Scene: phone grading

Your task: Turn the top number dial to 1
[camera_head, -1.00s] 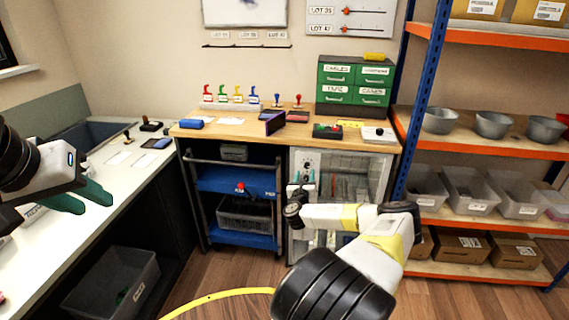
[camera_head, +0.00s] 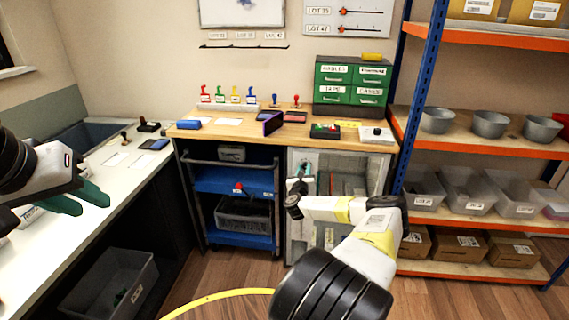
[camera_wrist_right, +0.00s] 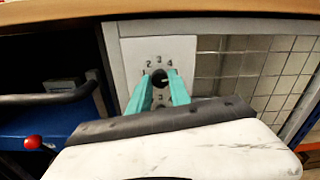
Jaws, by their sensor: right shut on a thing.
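A light dial panel (camera_wrist_right: 187,50) on the front of a mesh-doored cabinet shows in the right wrist view, with the numbers 1 to 4 arched over the dark top dial (camera_wrist_right: 158,76). My right gripper (camera_wrist_right: 165,92) has its teal fingers on both sides of this dial and is shut on it. The dial's pointer is mostly hidden, so I cannot tell its setting. More marks below are partly covered by the fingers. In the head view my right gripper (camera_head: 304,180) is at the cabinet's upper left. My left gripper (camera_head: 84,200) is open and empty over the white counter.
A wooden worktop (camera_head: 222,133) overhangs the cabinet, with stamps and green drawers (camera_head: 351,82) on it. A blue cart (camera_head: 232,182) stands left of the cabinet. An orange shelf rack (camera_head: 480,139) stands to the right. A yellow hose (camera_head: 215,297) lies on the floor.

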